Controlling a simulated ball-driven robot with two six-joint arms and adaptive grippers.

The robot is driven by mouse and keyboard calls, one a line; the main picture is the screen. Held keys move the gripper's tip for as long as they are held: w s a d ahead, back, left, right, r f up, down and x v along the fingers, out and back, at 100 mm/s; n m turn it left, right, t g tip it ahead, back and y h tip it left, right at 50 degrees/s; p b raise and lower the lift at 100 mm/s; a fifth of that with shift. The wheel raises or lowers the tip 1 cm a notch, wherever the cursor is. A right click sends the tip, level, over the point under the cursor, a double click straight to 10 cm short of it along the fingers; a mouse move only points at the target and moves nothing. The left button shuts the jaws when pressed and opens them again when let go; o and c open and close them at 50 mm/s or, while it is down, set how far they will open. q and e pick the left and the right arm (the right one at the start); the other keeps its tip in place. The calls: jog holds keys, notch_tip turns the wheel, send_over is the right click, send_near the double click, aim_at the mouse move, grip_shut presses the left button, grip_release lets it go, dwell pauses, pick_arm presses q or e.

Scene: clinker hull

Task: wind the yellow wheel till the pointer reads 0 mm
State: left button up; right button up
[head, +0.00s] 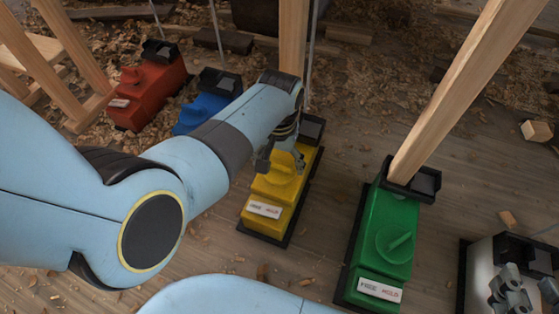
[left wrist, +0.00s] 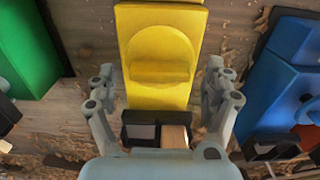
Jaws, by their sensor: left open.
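The yellow jack (head: 293,163) stands on the floor in the middle of the head view, with its wheel (head: 278,180) on top. In the left wrist view the round wheel (left wrist: 160,48) has a raised bar across it. My left gripper (head: 281,160) is open at the wheel. In the left wrist view its fingers (left wrist: 161,76) stand on both sides of the yellow housing, apart from the wheel's bar. I cannot make out a pointer or scale reading. My right gripper (head: 522,292) is at the lower right, over the white jack; its jaw state is unclear.
A red jack (head: 145,92) and a blue jack (head: 205,103) stand to the left. A green jack (head: 385,235) and a white jack (head: 488,255) stand to the right. Wooden props (head: 465,85) rise from some jacks. Shavings litter the floor.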

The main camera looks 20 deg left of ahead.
pick_arm(q)
jog(key=c, duration=1.2)
jog(key=shift+r+m+p, duration=0.1)
jog(key=shift+m+p, duration=0.3)
jog(key=shift+p, duration=0.05)
pick_arm(e)
jog(key=s+f+g, duration=0.2)
jog(key=s+f, duration=0.2)
jog(key=s, duration=0.1)
pick_arm(q)
jog(key=shift+w+r+m+p, duration=0.1)
jog(key=shift+m+p, duration=0.9)
jog(key=shift+m, duration=0.1)
jog(key=shift+m+p, duration=0.55)
jog(key=shift+m, duration=0.35)
jog(key=m+p, duration=0.1)
jog(key=m, duration=0.1)
jog(key=shift+m, duration=0.3)
jog(key=shift+f+m+p, duration=0.2)
jog(key=shift+m+p, duration=0.3)
jog(key=shift+m, duration=1.4)
pick_arm(e)
notch_tip(320, 180, up, 6)
jog(key=w+d+g, duration=0.1)
jog(key=w+g, duration=0.1)
jog(key=g, duration=0.4)
jog(key=shift+w+m+h, duration=0.2)
jog(key=shift+m+h, duration=0.1)
jog(key=shift+h, duration=0.1)
